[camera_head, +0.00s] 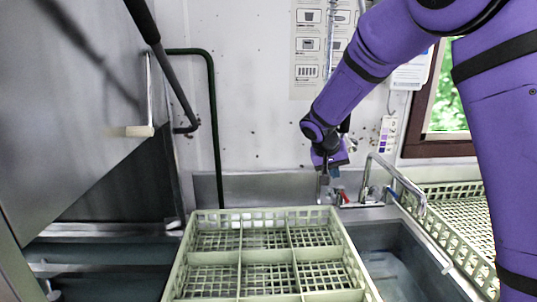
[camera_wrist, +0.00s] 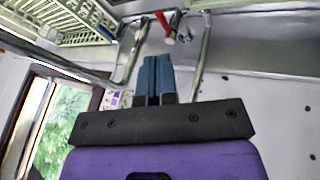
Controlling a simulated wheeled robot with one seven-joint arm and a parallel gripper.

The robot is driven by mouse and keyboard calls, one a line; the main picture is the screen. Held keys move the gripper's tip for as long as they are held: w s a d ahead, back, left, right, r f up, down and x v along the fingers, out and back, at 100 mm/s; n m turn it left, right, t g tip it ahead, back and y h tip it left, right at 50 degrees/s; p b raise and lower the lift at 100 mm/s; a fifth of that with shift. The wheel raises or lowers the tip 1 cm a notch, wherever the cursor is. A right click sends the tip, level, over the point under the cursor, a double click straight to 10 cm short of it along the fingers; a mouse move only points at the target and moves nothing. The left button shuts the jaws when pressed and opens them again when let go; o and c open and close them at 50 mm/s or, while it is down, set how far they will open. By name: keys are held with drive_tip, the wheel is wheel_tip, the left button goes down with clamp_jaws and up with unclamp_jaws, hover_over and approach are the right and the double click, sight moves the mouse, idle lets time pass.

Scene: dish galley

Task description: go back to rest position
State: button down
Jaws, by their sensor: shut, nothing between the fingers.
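My gripper (camera_head: 323,184) hangs below my purple arm, in front of the back wall and beside the tap. In the wrist view my gripper (camera_wrist: 154,62) shows two blue-grey fingers lying together, with nothing between them. It is apart from the crate and the sink. The task names no other object.
A pale compartment dish rack (camera_head: 240,213) stands empty in front, left of the sink basin (camera_head: 395,265). The tap (camera_head: 400,180) rises close to the right of my gripper. A second rack (camera_head: 450,250) stands at right. A raised metal dishwasher hood (camera_head: 70,100) is at left.

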drive_tip(key=s+d+r+y, duration=0.1)
drive_tip(key=s+d+r, duration=0.1)
drive_tip(key=s+r, duration=0.5)
drive_tip(key=s+d+r+n+t+y, duration=0.1)
drive_tip(key=s+d+r+y, duration=0.15)
drive_tip(key=s, duration=0.85)
drive_tip(key=s+d+r+y, duration=0.1)
drive_tip(key=s+d+r, duration=0.3)
drive_tip(key=s, duration=0.5)
drive_tip(key=s+a+n, duration=0.1)
drive_tip(key=s+a, duration=0.1)
drive_tip(key=s, duration=0.9)
drive_tip(key=shift+a+r+t, duration=0.2)
drive_tip(key=shift+r+t, duration=0.1)
drive_tip(key=shift+t, duration=0.1)
